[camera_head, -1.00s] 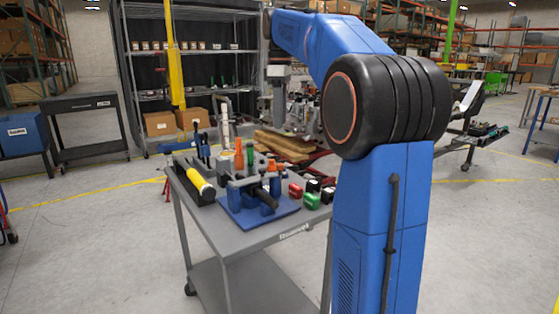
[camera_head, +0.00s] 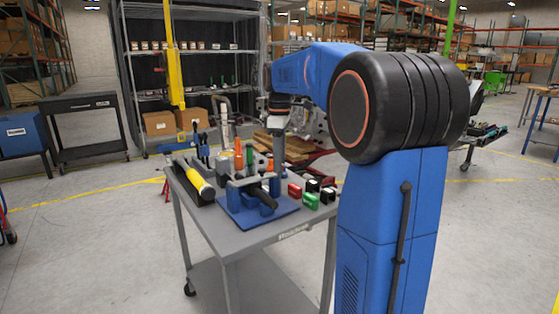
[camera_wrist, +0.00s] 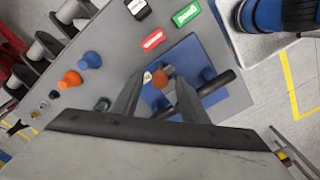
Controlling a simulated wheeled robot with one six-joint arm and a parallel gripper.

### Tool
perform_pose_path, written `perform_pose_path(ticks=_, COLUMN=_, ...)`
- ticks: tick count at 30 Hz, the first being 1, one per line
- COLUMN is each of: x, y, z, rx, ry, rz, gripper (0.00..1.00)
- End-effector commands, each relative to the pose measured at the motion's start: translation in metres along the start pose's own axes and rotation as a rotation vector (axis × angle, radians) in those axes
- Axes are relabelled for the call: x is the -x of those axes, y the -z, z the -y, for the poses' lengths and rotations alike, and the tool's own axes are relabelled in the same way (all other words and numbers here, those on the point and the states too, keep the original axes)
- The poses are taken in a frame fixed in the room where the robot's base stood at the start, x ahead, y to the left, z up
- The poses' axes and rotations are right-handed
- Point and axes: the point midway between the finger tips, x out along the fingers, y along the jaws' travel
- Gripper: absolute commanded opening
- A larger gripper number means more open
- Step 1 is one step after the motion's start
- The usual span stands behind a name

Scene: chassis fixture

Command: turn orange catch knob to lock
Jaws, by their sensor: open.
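The orange catch knob (camera_wrist: 160,78) shows in the wrist view as a small rounded orange top at the edge of the blue fixture (camera_wrist: 186,53). My gripper (camera_wrist: 160,92) is open, with its two grey fingers spread on either side of the knob in the picture. I cannot tell how far above the knob they are, and no contact shows. A black handle (camera_wrist: 216,83) lies to the right of the knob. In the head view the blue fixture (camera_head: 240,213) sits on the grey cart, and my arm's end is above and behind it.
Red (camera_wrist: 153,39) and green (camera_wrist: 186,14) blocks lie beside the fixture. Another orange-topped piece (camera_wrist: 69,79) and a blue-topped one (camera_wrist: 90,60) stand to the left. A yellow-handled tool (camera_head: 201,182) lies in a black tray at the left of the cart (camera_head: 240,242).

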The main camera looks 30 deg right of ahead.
Motion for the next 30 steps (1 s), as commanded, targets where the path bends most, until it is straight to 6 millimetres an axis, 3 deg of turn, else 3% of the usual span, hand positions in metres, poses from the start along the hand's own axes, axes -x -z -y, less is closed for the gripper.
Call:
perform_pose_path(ticks=8, x=-0.0007, y=0.0, z=-0.0001, rx=0.0, ry=-0.001, rz=0.0, gripper=0.38)
perform_pose_path(ticks=12, x=-0.0006, y=0.0, z=-0.0001, rx=0.0, ry=-0.001, rz=0.0, gripper=0.04)
perform_pose_path(ticks=13, x=-0.0006, y=0.0, z=-0.0001, rx=0.0, ry=-0.001, rz=0.0, gripper=0.0)
perform_pose_path(ticks=23, x=-0.0005, y=0.0, z=-0.0001, rx=-0.032, ry=-0.001, rz=0.0, gripper=0.0)
perform_pose_path(ticks=30, x=-0.0004, y=0.0, z=-0.0002, rx=-0.16, ry=-0.001, rz=0.0, gripper=0.0)
